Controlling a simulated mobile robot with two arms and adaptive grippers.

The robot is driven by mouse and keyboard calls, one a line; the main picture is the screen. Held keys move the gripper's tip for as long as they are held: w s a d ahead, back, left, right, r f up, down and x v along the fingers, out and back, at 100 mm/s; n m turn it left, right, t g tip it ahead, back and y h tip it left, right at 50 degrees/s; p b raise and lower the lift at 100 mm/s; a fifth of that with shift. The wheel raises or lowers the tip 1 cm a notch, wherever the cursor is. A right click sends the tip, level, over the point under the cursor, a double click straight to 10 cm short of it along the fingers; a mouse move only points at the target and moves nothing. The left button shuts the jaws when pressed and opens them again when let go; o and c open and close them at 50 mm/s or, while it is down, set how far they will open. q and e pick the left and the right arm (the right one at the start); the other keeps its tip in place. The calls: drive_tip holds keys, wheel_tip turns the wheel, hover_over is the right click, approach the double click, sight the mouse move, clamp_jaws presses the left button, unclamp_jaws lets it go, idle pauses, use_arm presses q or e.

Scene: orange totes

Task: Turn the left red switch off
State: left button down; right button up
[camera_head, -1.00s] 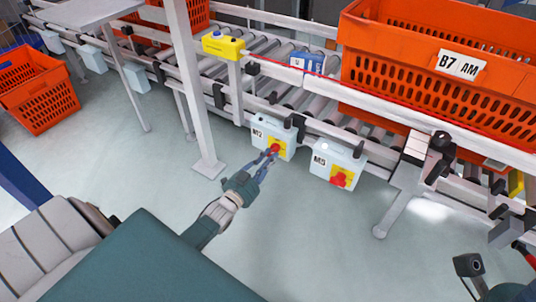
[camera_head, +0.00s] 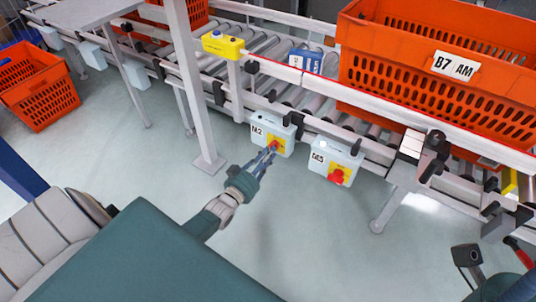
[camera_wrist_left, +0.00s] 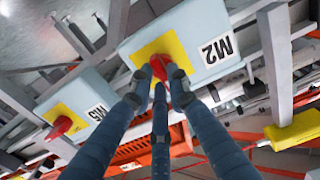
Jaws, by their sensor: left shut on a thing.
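The left red switch (camera_head: 275,146) sits on a yellow plate on the pale box marked M2 (camera_head: 262,127), under the conveyor rail. It also shows in the left wrist view (camera_wrist_left: 143,59), partly hidden by my fingers. My left gripper (camera_head: 271,150) is shut on this switch, with its blue fingers around the knob. In the left wrist view, the fingertips (camera_wrist_left: 160,72) meet at the red knob. The knob's turned position is hard to tell behind the fingers. My right gripper cannot be made out.
The box marked M5 (camera_head: 322,157), with its own red switch (camera_head: 337,177), hangs close to the right. A white post (camera_head: 192,90) stands left of the M2 box. Orange totes (camera_head: 400,85) rest on the conveyor above. The floor in front is clear.

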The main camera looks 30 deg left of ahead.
use_arm(q)
drive_tip(key=shift+f, duration=0.1)
idle(0.3)
drive_tip(key=c, duration=1.7)
unclamp_jaws()
drive_tip(key=shift+o, duration=0.2)
drive_tip(key=shift+s, duration=0.15)
drive_tip(key=s, duration=1.1)
drive_tip(key=shift+s+d, duration=0.15)
drive_tip(key=shift+s, duration=0.25)
